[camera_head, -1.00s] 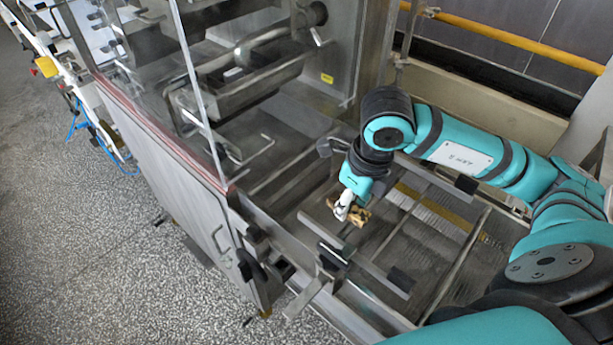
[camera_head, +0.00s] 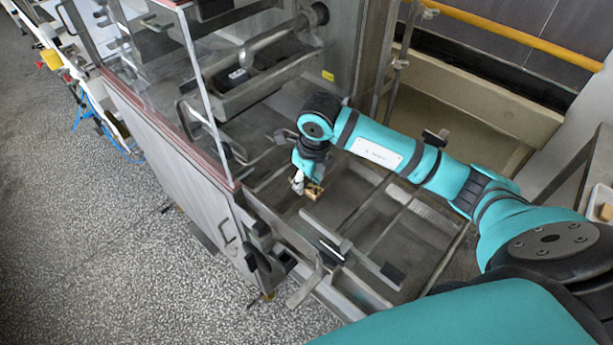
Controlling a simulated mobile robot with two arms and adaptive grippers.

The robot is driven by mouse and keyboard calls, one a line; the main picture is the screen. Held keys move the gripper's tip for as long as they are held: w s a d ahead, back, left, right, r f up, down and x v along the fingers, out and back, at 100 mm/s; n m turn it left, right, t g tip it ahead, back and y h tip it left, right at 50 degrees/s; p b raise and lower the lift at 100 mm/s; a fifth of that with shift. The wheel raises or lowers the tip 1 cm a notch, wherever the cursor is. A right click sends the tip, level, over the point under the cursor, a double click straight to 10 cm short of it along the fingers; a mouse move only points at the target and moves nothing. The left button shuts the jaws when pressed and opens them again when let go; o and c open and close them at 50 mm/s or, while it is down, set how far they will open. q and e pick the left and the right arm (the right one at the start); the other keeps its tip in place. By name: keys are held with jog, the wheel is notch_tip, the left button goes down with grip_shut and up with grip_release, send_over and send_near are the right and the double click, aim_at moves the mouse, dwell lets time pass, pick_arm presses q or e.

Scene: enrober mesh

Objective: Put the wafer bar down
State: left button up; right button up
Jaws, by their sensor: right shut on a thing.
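The wafer bar (camera_head: 314,191) is a small golden-brown piece at the tip of my right gripper (camera_head: 304,187). My right gripper is shut on it, low over the left part of the metal mesh bed (camera_head: 405,235). I cannot tell whether the bar touches the surface below. My right arm comes in from the right side of the view. My left gripper does not show.
The enrober's clear guard and steel housing (camera_head: 180,165) rise on the left. A small tan block (camera_head: 605,211) lies at the far right edge. A yellow rail (camera_head: 500,32) runs behind.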

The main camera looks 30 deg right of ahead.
aim_at(312, 187)
jog(key=shift+f, duration=0.25)
jog(key=o, duration=0.9)
jog(key=shift+r, duration=0.1)
jog(key=shift+c, duration=0.2)
jog(key=shift+r, duration=0.1)
notch_tip(312, 187, up, 12)
jog(key=s+b, duration=0.1)
jog(key=b, duration=0.2)
jog(key=shift+s+d, duration=0.25)
jog(key=shift+s, duration=0.1)
